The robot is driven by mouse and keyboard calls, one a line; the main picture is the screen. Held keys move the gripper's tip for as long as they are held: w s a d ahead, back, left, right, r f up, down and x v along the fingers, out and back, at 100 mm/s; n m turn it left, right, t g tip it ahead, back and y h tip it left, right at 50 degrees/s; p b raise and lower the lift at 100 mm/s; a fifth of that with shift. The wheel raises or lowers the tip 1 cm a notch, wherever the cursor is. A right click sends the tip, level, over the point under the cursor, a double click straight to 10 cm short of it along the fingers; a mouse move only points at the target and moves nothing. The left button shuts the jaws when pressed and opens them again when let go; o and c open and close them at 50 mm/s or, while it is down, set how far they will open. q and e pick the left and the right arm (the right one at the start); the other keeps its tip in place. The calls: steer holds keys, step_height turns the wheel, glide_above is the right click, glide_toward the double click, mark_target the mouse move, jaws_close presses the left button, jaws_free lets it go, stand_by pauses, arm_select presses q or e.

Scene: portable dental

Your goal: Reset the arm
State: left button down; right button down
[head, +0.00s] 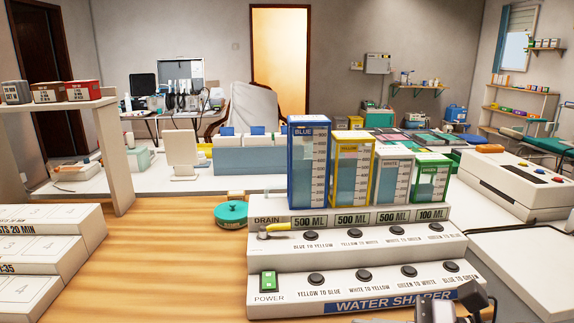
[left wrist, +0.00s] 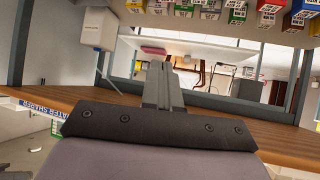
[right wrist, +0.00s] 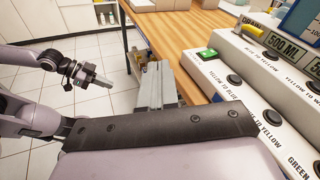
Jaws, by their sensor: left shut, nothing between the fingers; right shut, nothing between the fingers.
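My left gripper (left wrist: 160,85) is shut and empty in the left wrist view. That view looks upside down, with a wooden table edge behind the fingers. My right gripper (right wrist: 155,85) is shut and empty in the right wrist view. Its fingers are near the wooden table's edge, left of the water console. My other gripper (right wrist: 95,75) also shows at the left of that view, over the white tiled floor. In the head view, a dark grey part of one of my arms shows at the bottom right, in front of the console; its fingertips cannot be made out.
The white water console (head: 290,258) stands on the wooden table (head: 170,255) with blue (head: 309,160), yellow (head: 351,170), white (head: 389,178) and green (head: 431,180) tanks on it. White stepped boxes (head: 50,240) stand at left. Bare wood lies between.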

steer(key=w+d+f+m+t+h+p, duration=0.15)
steer(key=m+t, duration=0.25)
steer(key=m, duration=0.6)
steer(key=d+f+m+t+h+p, duration=0.15)
steer(key=m+t, duration=0.25)
steer(key=m, duration=0.7)
steer(key=w+d+f+m+t+h+p, duration=0.1)
steer(key=d+m+t+h, duration=0.2)
steer(key=m, duration=0.7)
steer(key=s+d+f+m+g+h+p, duration=0.1)
steer(key=s+f+m+g+h, duration=0.1)
steer(key=s+f+m, duration=0.4)
steer(key=s+d+f+m+g+h+p, duration=0.1)
steer(key=s+f+m+h, duration=0.4)
steer(key=f+m, duration=0.7)
steer(key=s+d+g, duration=0.1)
steer(key=g, duration=0.1)
steer(key=shift+m+g+p, duration=0.3)
steer(key=shift+m, duration=0.1)
